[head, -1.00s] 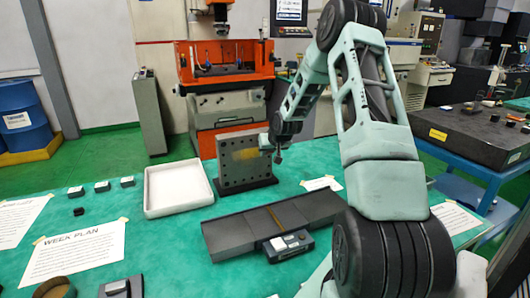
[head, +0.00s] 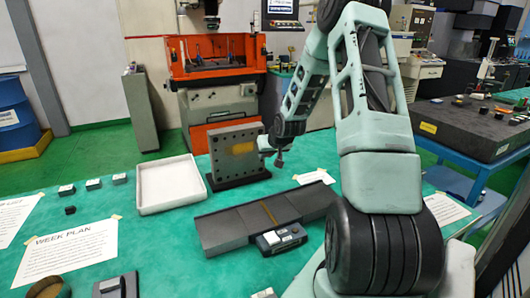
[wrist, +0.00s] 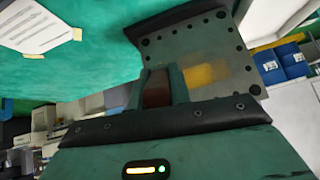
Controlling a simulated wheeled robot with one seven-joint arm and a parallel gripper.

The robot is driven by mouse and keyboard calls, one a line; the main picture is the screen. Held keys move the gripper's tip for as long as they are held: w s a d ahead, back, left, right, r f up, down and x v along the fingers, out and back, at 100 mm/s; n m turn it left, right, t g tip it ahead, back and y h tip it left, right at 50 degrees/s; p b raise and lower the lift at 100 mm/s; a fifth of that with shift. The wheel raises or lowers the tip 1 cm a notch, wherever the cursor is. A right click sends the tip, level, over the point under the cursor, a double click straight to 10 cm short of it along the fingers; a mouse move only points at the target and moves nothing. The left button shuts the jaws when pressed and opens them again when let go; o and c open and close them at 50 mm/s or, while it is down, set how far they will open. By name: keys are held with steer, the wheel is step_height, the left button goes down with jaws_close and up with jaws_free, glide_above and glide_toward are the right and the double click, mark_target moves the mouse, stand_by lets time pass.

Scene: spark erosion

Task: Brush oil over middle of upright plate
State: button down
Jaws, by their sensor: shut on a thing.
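The upright plate (head: 220,148) is grey with dark holes along its edges and stands in a dark base on the green table. A yellow oil patch (head: 243,148) lies on its middle. The plate (wrist: 190,38) and the patch (wrist: 205,75) also show in the wrist view. My gripper (head: 279,160) is at the plate's right side in the head view. In the wrist view my gripper (wrist: 161,88) is shut on a reddish-brown piece, seemingly the brush handle (wrist: 157,94). The bristles are hidden, so I cannot tell whether they touch the plate.
A white tray (head: 167,207) lies left of the plate. A dark grey flat block (head: 222,236) and a small device (head: 280,239) lie in front. Small blocks and papers (head: 65,255) lie at the left. An orange machine (head: 215,88) stands behind.

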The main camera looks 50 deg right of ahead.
steer(key=shift+s+a, duration=0.35)
steer(key=shift+s, duration=0.35)
steer(key=shift+s+a, duration=0.3)
steer(key=shift+s, duration=0.35)
steer(key=shift+w+d+f, duration=0.15)
steer(key=shift+w+f, duration=0.15)
steer(key=shift+w, duration=0.15)
steer(key=w+a+f+n+t+y+b, duration=0.2)
steer(key=w+a+f+n+t+y, duration=0.25)
steer(key=a, duration=0.25)
steer(key=w+d, duration=0.2)
steer(key=w, duration=0.4)
steer(key=shift+r+y, duration=0.4)
steer(key=shift+y, duration=0.05)
steer(key=shift+w+d+m+p, duration=0.25)
steer(key=shift+w+p, duration=0.1)
